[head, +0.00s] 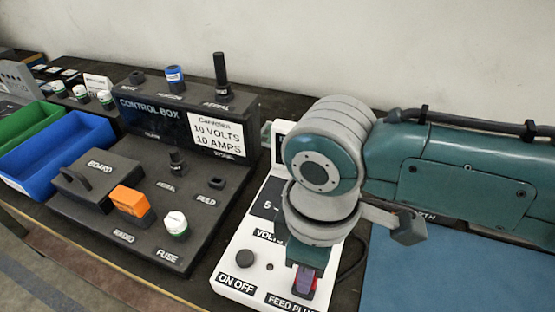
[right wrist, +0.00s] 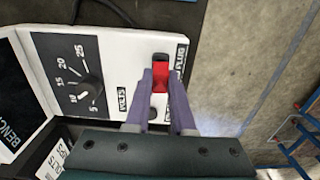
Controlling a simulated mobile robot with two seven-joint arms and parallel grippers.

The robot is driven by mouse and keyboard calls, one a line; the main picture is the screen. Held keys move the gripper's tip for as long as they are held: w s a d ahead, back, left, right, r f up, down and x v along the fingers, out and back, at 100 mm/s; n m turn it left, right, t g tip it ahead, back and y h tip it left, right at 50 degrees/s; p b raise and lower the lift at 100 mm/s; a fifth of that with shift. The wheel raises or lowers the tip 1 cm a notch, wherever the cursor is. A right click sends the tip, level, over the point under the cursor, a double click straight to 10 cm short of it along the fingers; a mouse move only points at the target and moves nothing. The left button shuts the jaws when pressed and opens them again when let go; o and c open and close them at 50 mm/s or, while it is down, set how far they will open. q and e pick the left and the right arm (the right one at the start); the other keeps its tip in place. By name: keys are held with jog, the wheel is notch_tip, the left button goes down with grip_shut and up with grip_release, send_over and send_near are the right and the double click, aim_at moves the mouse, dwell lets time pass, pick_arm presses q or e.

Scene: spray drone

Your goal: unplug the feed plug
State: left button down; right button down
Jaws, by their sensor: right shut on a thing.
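The red feed plug (right wrist: 160,76) is at the white bench supply panel (right wrist: 120,52), beside the "FEED PLUG" label. My right gripper (right wrist: 160,84) is shut on it, one purple finger on each side. In the head view my right gripper (head: 304,280) points down at the front right corner of the white panel (head: 237,262), with a little red showing by the fingers. I cannot tell how deep the plug sits, as the fingers hide part of it. My left gripper is not in view.
A black control box (head: 150,118) with an orange block (head: 130,201) and several knobs stands to the left. Blue (head: 70,150) and green (head: 30,130) bins are at the far left. A blue mat (head: 440,275) lies right. A dark cable (right wrist: 105,12) runs behind the panel.

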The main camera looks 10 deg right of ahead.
jog(key=shift+f+b, duration=0.7)
jog(key=shift+f, duration=0.3)
jog(key=c, duration=0.7)
grip_release()
jog(key=shift+r, duration=0.1)
notch_tip(320, 180, up, 10)
jog(key=shift+f+p, duration=0.1)
jog(key=shift+p, duration=0.9)
jog(key=s+a+m+t+y, duration=0.1)
jog(key=s+a+m+y, duration=0.2)
jog(key=s, duration=0.3)
jog(key=s+d+r+m+t+h, duration=0.1)
jog(key=s+d+m, duration=0.2)
jog(key=d, duration=0.3)
jog(key=s+d+r+m+t+h, duration=0.1)
jog(key=s+d+m+t+h, duration=0.15)
jog(key=d, duration=0.35)
jog(key=shift+m+g+y, duration=0.35)
jog(key=shift+g, duration=0.1)
jog(key=r+p, duration=3.5)
jog(key=shift+s+d+r, duration=0.1)
jog(key=shift+s+d, duration=0.05)
jog(key=shift+s, duration=0.25)
